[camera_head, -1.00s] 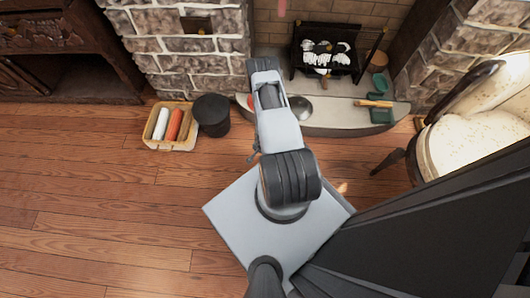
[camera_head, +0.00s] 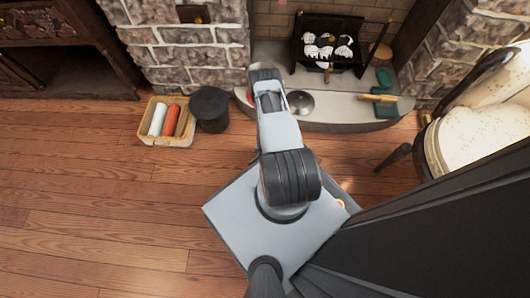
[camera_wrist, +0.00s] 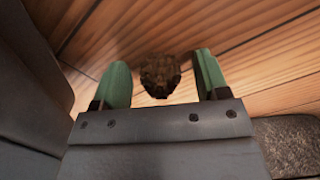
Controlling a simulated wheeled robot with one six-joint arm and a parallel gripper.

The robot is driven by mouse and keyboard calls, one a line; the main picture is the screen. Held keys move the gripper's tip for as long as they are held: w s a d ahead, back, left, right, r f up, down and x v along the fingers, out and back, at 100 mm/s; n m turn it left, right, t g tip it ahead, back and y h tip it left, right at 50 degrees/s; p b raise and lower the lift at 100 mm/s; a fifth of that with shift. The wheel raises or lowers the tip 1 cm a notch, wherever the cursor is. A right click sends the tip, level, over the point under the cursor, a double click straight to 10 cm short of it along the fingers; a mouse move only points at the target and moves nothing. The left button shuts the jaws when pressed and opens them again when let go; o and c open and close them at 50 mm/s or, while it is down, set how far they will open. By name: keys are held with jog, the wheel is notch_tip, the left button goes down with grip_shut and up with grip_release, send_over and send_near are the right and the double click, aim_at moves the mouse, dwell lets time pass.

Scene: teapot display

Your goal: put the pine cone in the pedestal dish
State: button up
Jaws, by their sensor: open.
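The pine cone (camera_wrist: 160,73) is a dark brown, rough lump in the wrist view, with wooden planks behind it. My gripper (camera_wrist: 161,60) has two green fingers, one on each side of the cone. The fingers stand apart, with a gap between each finger and the cone. In the head view the gripper and the cone are hidden by my own arm. A shiny round metal dish (camera_head: 300,102) sits on the hearth just right of my arm; I cannot tell whether it is the pedestal dish.
A basket with white and red rolls (camera_head: 155,140) and a black bucket (camera_head: 211,108) stand on the floor at left. A brush (camera_head: 378,98) lies on the hearth (camera_head: 335,122). A pale armchair (camera_head: 480,130) stands at right.

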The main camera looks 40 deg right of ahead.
jog(key=shift+c, duration=0.4)
jog(key=c, duration=1)
notch_tip(320, 180, up, 10)
jog(key=p, duration=0.5)
jog(key=shift+w, duration=0.1)
jog(key=w+a+r+n, duration=0.4)
jog(key=w+r+n, duration=0.1)
jog(key=w+r, duration=0.5)
jog(key=w+a+r+n, duration=0.45)
jog(key=w+r, duration=0.45)
jog(key=r, duration=0.3)
jog(key=w+a+r+n, duration=0.2)
jog(key=a+r+n, duration=0.3)
jog(key=r, duration=0.5)
jog(key=s+r+p, duration=0.2)
jog(key=r+p, duration=0.8)
jog(key=p, duration=0.1)
jog(key=s+a+r+p, duration=0.1)
jog(key=s+r+p, duration=0.2)
jog(key=r+p, duration=0.8)
jog(key=s+a+r+p, duration=0.1)
jog(key=s+r+p, duration=0.2)
jog(key=r+p, duration=0.8)
jog(key=shift+s+p, duration=0.15)
jog(key=shift+p, duration=0.4)
